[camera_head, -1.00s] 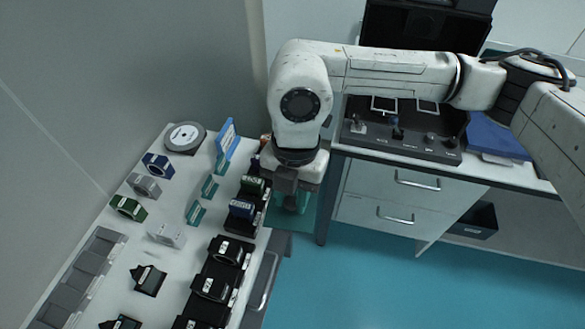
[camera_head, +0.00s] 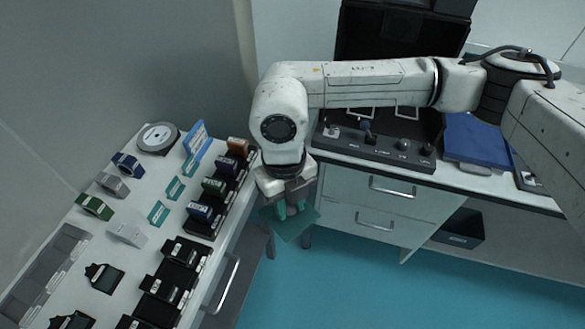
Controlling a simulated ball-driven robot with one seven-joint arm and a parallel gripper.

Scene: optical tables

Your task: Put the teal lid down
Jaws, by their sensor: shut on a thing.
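The teal lid (camera_head: 302,226) is a flat square piece held below my gripper (camera_head: 291,208). My gripper is shut on it, and the lid hangs over the gap between the left table and the drawer unit, above the floor. The fingers are partly hidden by the wrist. The lid looks tilted in the picture, and it touches no surface that I can see.
The left table (camera_head: 133,262) holds several small optic mounts, a grey compartment tray (camera_head: 45,270), a round disc (camera_head: 158,138) and a blue sign (camera_head: 197,140). At right a drawer unit (camera_head: 372,203) carries a control panel (camera_head: 375,140) and a blue folder (camera_head: 478,140). The teal floor (camera_head: 330,290) is clear.

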